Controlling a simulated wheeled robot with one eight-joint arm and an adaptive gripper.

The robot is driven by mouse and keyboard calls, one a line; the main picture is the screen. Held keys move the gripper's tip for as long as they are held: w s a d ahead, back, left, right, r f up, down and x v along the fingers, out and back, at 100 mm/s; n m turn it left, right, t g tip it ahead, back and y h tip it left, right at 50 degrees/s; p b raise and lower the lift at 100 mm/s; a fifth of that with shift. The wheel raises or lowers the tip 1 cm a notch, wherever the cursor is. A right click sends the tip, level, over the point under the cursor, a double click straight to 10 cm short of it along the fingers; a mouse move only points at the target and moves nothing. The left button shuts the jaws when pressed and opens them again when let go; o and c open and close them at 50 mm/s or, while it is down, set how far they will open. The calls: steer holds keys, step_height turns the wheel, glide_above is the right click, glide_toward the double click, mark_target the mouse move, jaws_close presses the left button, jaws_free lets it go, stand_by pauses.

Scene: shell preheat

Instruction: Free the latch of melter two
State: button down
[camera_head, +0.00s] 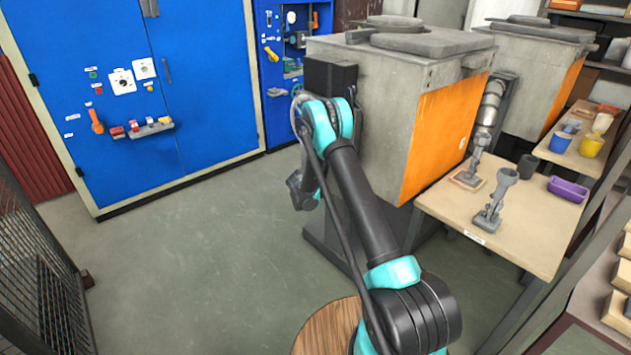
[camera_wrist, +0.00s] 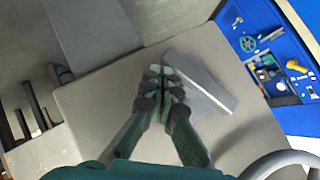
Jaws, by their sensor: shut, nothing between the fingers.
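Two grey box-shaped melters show in the head view: a near one (camera_head: 388,85) with an orange panel and slabs on its lid, and a farther one (camera_head: 536,75) behind it to the right. I cannot tell which is melter two, and I cannot make out a latch for certain. In the wrist view my gripper (camera_wrist: 163,82) is shut and empty, over a flat grey surface (camera_wrist: 100,100). A grey plate with a pale raised edge (camera_wrist: 205,80) lies just right of the fingertips; whether they touch it is unclear.
A blue cabinet (camera_head: 205,60) with switches stands at the left, and a blue valve panel (camera_wrist: 262,50) lies right in the wrist view. A bench (camera_head: 450,205) with metal stands and a purple tray (camera_head: 568,189) is at the right. The floor (camera_head: 215,240) at left is clear.

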steer(key=shift+w+a+f, duration=0.25)
steer(key=shift+w+f, duration=0.05)
steer(key=shift+f, duration=0.4)
steer(key=shift+w+a+f, duration=0.1)
steer(key=shift+w+f, duration=0.05)
steer(key=shift+f, duration=0.05)
stand_by(0.3)
steer(key=v, duration=1.2)
